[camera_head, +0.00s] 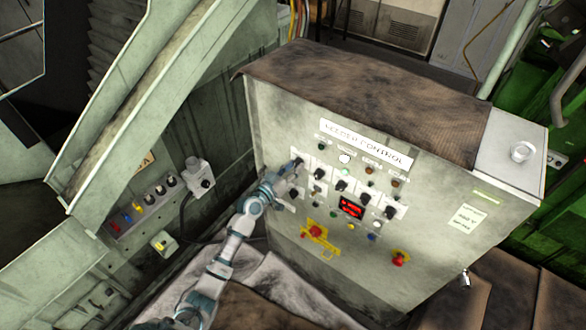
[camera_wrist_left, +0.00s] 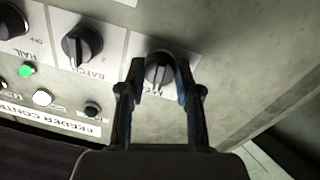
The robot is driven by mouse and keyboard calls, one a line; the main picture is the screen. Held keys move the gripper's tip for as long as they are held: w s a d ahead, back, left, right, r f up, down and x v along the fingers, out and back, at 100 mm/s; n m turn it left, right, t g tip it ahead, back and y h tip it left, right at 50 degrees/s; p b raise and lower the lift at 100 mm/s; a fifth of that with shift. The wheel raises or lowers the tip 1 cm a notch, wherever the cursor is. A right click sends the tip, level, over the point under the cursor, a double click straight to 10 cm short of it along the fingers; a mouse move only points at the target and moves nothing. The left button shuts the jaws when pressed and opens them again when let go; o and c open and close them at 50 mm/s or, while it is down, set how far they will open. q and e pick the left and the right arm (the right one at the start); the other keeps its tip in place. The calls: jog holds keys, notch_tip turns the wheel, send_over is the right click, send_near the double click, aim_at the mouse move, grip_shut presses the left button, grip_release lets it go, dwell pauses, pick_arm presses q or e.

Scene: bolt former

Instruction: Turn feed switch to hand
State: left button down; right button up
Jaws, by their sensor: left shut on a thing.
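The feeder control panel (camera_head: 330,205) is a worn grey cabinet front with several black rotary switches on white plates. My left gripper (camera_head: 284,176) reaches its upper left corner, at the leftmost switch of the top row (camera_head: 298,161). In the left wrist view my left gripper (camera_wrist_left: 158,82) has one finger on each side of a black rotary switch (camera_wrist_left: 157,68) and is shut on it. The label under this switch is mostly hidden, so I cannot read whether it is the feed switch. My right gripper is not in view.
The neighbouring switch labelled BATCH (camera_wrist_left: 82,45) sits close beside the held one. Below the switches are a red display (camera_head: 351,207), a yellow lockout bracket (camera_head: 318,236) and a red button (camera_head: 400,258). A green machine frame (camera_head: 150,90) stands on the left.

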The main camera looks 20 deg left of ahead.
pick_arm(q)
jog(key=shift+r+n+t, duration=0.1)
jog(key=shift+n+t, duration=0.3)
jog(key=shift+n, duration=3.4)
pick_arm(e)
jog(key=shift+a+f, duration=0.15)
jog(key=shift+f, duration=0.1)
pick_arm(q)
jog(key=shift+n, duration=0.3)
jog(key=c, duration=1)
grip_release()
jog(key=shift+o, duration=1)
jog(key=shift+w+y, duration=0.1)
jog(key=shift+y, duration=0.2)
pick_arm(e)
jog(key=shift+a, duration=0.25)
pick_arm(q)
jog(key=shift+a, duration=0.1)
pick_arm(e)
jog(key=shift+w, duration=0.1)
